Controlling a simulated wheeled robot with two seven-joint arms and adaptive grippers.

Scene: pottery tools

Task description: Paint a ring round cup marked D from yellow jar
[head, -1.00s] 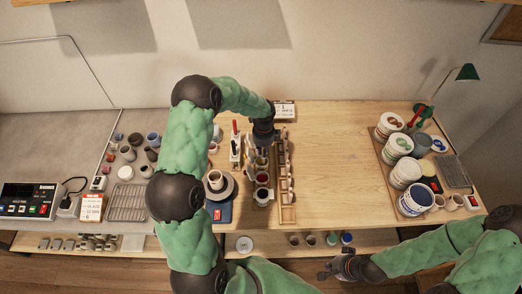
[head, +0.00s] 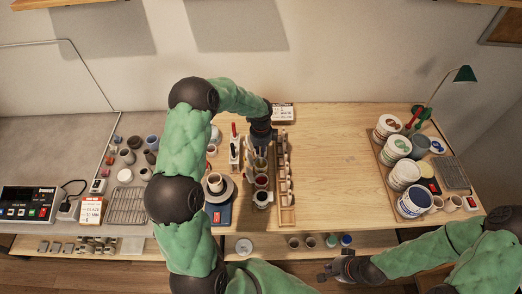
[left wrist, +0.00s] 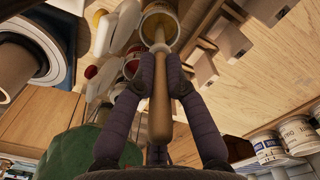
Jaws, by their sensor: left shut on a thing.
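My left gripper (head: 259,146) is shut on a brush with a wooden handle (left wrist: 159,112). In the left wrist view the fingers (left wrist: 160,82) grip the handle, and its far end is at the mouth of the yellow jar (left wrist: 172,38); the bristles are hidden. The jar stands below the gripper in the head view (head: 260,164). A light cup (head: 214,180) stands on a round wheel (head: 225,194) to the left of the jars; no letter on it is readable. My right gripper (head: 324,275) is low in front of the table, its jaws unclear.
A red jar (head: 262,181) and another jar (head: 262,197) stand in front of the yellow one. A wooden rack (head: 287,214) is close on the right, a tool stand (head: 235,152) on the left. The table right of the rack is clear up to a tray of tubs (head: 404,213).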

